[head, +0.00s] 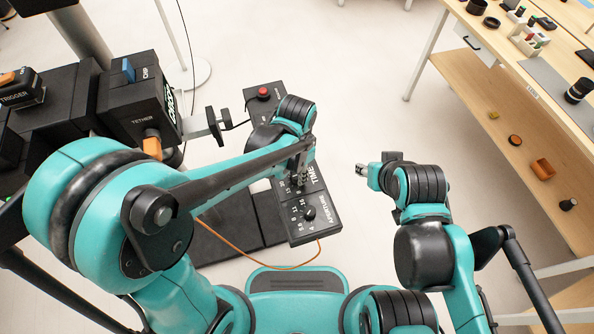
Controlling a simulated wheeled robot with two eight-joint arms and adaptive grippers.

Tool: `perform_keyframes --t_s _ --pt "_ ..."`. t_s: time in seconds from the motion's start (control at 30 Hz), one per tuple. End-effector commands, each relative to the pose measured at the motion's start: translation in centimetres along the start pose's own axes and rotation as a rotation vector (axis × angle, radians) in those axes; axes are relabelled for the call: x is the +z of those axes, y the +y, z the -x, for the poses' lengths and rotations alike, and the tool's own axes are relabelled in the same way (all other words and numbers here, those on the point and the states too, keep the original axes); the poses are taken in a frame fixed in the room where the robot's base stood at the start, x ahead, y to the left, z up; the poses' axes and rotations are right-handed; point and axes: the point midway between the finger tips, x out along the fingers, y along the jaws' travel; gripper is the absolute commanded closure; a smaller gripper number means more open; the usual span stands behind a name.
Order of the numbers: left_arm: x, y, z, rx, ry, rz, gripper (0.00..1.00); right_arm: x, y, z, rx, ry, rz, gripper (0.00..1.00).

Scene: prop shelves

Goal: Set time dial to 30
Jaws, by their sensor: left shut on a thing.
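A black control panel (326,226) with white lettering stands in the middle of the head view. Its TIME label (314,175) shows beside my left gripper. My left gripper (298,180) reaches down onto the panel and is shut on the time dial, which is mostly hidden by the fingers and wrist. Its pointer and the number it points to cannot be read. A second black knob, the aperture dial (309,213), is uncovered nearer to me. My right gripper (363,170) is right of the panel, apart from it; its finger opening is too small to tell.
A red button (264,93) sits on the panel's far end. Black prop boxes (135,95) stand at the left. An orange cable (250,257) runs near the panel. Wooden shelves (500,100) with small props stand at the right. The floor between is clear.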

Motion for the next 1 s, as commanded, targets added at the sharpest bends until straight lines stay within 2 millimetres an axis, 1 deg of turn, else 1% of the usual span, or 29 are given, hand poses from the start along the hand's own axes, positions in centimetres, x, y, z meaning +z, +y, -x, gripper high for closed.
perform_keyframes --t_s 0.23,0.67,0.7,0.73,0.77,1.0 --pt "0.02 0.01 -0.03 0.000 0.000 -0.060 1.00 -0.01 0.00 0.02 0.000 0.000 0.000 0.60" --pt "0.02 0.02 -0.04 0.000 0.000 -0.068 1.00 -0.01 0.00 0.02 0.000 0.000 0.000 0.60" --pt "0.02 0.02 -0.04 0.000 0.000 -0.068 0.65 -0.01 0.00 0.02 0.000 0.000 0.000 0.60" --pt "0.02 0.02 -0.04 0.000 0.000 -0.068 0.57 -0.01 0.00 0.02 0.000 0.000 0.000 0.60" --pt "0.02 0.02 -0.04 0.000 0.000 -0.068 0.52 -0.01 0.00 0.02 0.000 0.000 0.000 0.60" --pt "0.01 0.01 -0.02 0.000 0.000 -0.068 0.52 -0.02 0.00 0.03 0.000 0.000 0.000 0.60"
